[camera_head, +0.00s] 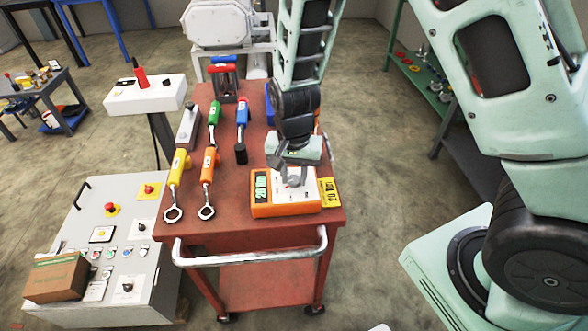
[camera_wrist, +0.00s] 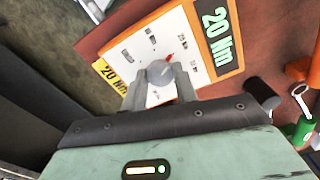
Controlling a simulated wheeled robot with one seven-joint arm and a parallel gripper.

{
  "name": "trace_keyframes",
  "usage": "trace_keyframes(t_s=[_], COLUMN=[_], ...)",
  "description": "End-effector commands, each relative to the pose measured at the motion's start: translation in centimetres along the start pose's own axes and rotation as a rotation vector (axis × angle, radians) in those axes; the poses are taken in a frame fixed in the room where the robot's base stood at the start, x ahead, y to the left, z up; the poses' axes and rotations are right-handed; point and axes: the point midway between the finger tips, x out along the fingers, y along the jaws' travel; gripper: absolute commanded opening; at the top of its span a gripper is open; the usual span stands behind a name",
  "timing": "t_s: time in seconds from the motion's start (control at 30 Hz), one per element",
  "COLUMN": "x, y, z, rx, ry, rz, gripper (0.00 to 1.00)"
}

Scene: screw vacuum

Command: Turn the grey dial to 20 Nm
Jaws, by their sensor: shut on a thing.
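The grey dial (camera_wrist: 160,73) sits in the middle of the white face (camera_wrist: 137,46) of an orange box, with a red pointer on it. In the wrist view the pointer aims up and slightly right, towards small printed labels too blurred to read surely. The orange box (camera_head: 285,209) lies near the front edge of the red cart. Its green display (camera_wrist: 215,33) reads 20 Nm. A yellow tag (camera_wrist: 109,74) beside it also reads 20 Nm. My gripper (camera_wrist: 162,84) is shut on the dial, one finger on each side. In the head view my gripper (camera_head: 293,180) partly hides the dial.
The red cart (camera_head: 240,226) also bears a yellow wrench (camera_head: 177,170), an orange wrench (camera_head: 208,170), a green-handled tool (camera_head: 214,112) and a blue-handled tool (camera_head: 242,113), left of the box. A grey control cabinet (camera_head: 120,255) with a cardboard box (camera_head: 57,277) stands at the left.

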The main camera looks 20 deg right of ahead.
Motion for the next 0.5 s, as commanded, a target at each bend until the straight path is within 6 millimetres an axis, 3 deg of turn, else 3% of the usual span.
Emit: trace_keyframes(t_s=[0.5], x=[-0.1], y=[-0.1], z=[-0.21], rx=[0.068], ry=[0.005], rz=[-0.004], gripper=[0.06])
